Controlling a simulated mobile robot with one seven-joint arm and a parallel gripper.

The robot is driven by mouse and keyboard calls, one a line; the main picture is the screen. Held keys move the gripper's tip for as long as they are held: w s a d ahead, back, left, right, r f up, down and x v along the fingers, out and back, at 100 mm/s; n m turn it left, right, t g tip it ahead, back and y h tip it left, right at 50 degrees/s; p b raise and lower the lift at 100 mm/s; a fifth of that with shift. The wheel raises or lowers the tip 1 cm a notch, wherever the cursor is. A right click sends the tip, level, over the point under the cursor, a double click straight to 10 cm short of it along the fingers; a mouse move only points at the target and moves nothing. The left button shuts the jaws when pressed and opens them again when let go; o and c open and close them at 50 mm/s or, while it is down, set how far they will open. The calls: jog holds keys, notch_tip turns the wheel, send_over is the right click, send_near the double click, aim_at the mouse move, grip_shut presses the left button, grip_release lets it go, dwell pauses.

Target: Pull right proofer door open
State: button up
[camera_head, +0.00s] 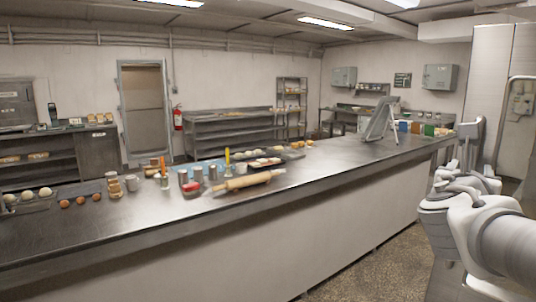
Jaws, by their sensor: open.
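A tall pale cabinet (490,75), which looks like the proofer, stands at the right edge of the head view. In front of it is a panel with a rounded metal frame (509,105), cut off by the picture's edge. I cannot tell whether this is the right proofer door or whether it stands open. My white arm comes in from the lower right. My gripper (468,150) is at its far end, open and seemingly empty, left of the framed panel. The arm hides the lower part of that area, and I see no contact with a handle.
A long steel counter (330,176) runs across the view, left of my arm. On it are a rolling pin (250,181), eggs (80,200), canisters and a tilted metal stand (381,119). Speckled floor (375,262) is clear between counter and arm.

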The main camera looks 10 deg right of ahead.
jog(key=p+v, duration=0.2)
jog(key=v, duration=1.5)
jog(key=shift+s, duration=0.2)
notch_tip(320, 180, down, 11)
jog(key=a+m+g+y+p, duration=0.2)
jog(key=m+g+y, duration=0.25)
jog(key=m, duration=0.85)
jog(key=a+f+m+g+y+p, duration=0.1)
jog(key=a+f+m+g+y, duration=0.1)
jog(key=a+f+m+y, duration=0.3)
jog(key=s+a+m+y, duration=0.1)
jog(key=a+m+y, duration=0.3)
jog(key=a+m, duration=0.2)
jog(key=shift+m, duration=1.2)
